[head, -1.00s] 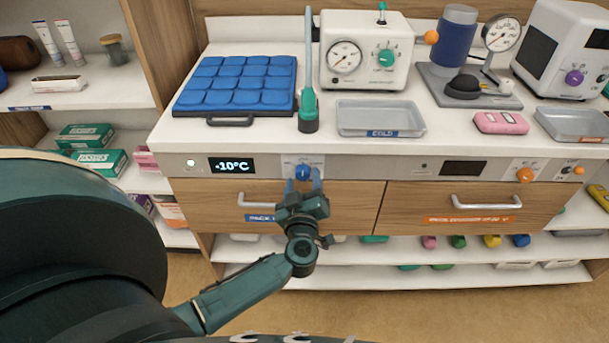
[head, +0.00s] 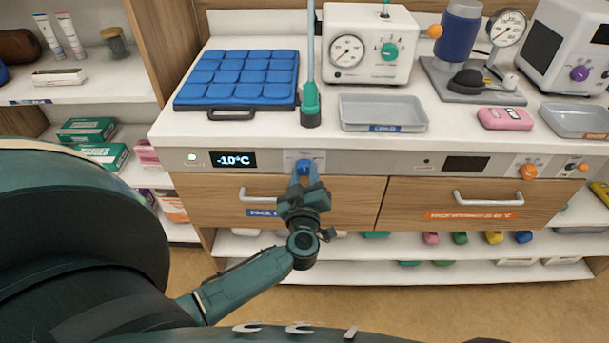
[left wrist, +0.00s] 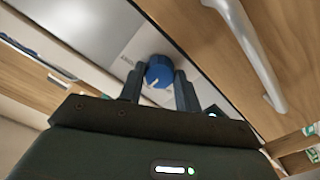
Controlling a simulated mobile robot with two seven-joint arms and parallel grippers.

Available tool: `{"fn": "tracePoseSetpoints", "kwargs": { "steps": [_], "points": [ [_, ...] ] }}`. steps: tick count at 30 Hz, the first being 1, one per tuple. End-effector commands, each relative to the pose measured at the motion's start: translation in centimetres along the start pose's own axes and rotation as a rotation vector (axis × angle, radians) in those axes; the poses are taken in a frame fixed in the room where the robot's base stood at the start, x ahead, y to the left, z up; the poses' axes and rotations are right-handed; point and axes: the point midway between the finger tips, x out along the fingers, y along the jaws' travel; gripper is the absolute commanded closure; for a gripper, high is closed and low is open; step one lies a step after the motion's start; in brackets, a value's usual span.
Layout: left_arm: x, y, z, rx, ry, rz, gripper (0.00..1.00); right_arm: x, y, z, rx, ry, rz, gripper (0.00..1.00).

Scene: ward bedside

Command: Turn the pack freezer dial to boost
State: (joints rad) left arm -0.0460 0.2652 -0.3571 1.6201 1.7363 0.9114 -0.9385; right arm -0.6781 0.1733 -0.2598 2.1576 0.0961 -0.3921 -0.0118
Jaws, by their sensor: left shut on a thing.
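The pack freezer dial is a blue knob (head: 304,167) on the grey front panel, above the left drawer. My left gripper (head: 302,183) reaches up to it from below and is shut on it. In the left wrist view the blue dial (left wrist: 159,72) sits between the two dark fingers (left wrist: 160,88), and a white pointer mark shows on its face. The dial's printed labels are too small or hidden to read. My right gripper is not in view.
Drawer handles (head: 262,195) (left wrist: 248,50) stick out close to my left gripper. On the counter above stand a blue pack mat (head: 240,78), a green-based rod (head: 310,105) and a grey tray (head: 382,112). An orange knob (head: 528,171) is farther right on the panel.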

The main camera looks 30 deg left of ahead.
Motion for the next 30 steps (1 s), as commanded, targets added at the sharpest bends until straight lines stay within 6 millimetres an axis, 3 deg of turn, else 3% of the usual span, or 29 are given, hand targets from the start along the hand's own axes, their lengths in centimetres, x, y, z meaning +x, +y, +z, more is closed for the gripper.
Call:
{"fn": "tracePoseSetpoints", "kwargs": {
  "steps": [11,17,30],
  "points": [
    [0.0,0.2,-0.5,0.09,-0.002,-0.004,0.9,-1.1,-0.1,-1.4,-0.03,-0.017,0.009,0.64],
    [0.0,0.3,-0.6,0.236,-0.005,-0.004,0.9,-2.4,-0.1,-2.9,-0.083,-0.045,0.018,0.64],
    [0.0,0.2,-0.4,0.649,-0.004,-0.002,0.9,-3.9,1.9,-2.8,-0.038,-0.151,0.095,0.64]
  ]
}}
